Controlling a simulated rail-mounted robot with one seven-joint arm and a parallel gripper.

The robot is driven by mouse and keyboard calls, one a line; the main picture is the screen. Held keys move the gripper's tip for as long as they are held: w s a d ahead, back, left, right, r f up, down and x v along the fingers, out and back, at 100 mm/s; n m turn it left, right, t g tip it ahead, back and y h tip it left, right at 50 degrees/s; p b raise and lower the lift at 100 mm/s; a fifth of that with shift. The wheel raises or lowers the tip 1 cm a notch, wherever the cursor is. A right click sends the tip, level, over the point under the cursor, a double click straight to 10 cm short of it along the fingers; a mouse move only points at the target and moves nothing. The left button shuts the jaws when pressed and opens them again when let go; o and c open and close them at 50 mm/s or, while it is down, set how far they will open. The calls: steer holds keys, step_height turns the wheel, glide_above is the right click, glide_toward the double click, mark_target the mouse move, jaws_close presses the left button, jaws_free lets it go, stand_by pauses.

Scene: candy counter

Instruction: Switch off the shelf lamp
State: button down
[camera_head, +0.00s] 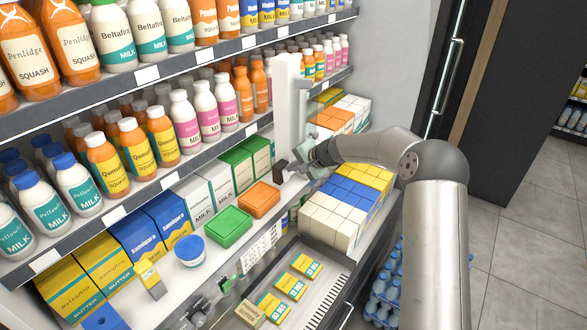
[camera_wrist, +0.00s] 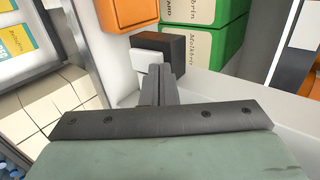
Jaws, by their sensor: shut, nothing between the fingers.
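A dark switch box (camera_wrist: 175,44) with a white rocker plate (camera_wrist: 147,58) is just beyond my fingertips in the wrist view. In the head view the dark box (camera_head: 281,166) sits at the foot of a tall white upright (camera_head: 286,110), by the lower shelf's right end. I cannot tell whether this upright is the lamp or whether a lamp is lit. My gripper (camera_wrist: 159,70) is shut and empty, its fingertips overlapping the rocker's lower edge in view; touching or apart is unclear. In the head view my gripper (camera_head: 297,163) reaches in from the right.
An orange box (camera_head: 259,199) and a green box (camera_head: 230,226) lie left of the switch, with green cartons (camera_head: 240,166) behind. Stacked white, blue and yellow packs (camera_head: 345,205) stand below my wrist. Bottles fill the shelves above. The floor at right is open.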

steer(key=b+v, duration=0.4)
steer(key=v, duration=0.9)
steer(key=shift+r+b, duration=0.15)
steer(key=shift+b, duration=0.2)
steer(key=s+d+f+n+g+h, duration=0.1)
steer(key=s+d+f+n+h, duration=0.1)
steer(key=s, duration=1.2)
steer(key=s+d+f+n+g+h, duration=0.2)
steer(key=s+d+h, duration=0.1)
steer(key=s, duration=1.2)
steer(key=s+d+f+n+g+h, duration=0.2)
steer(key=s+d+n+h, duration=0.1)
steer(key=s, duration=1.1)
steer(key=shift+s+d, duration=0.2)
steer(key=shift+s, duration=0.15)
steer(key=c, duration=2.1)
jaws_free()
steer(key=shift+c, duration=0.2)
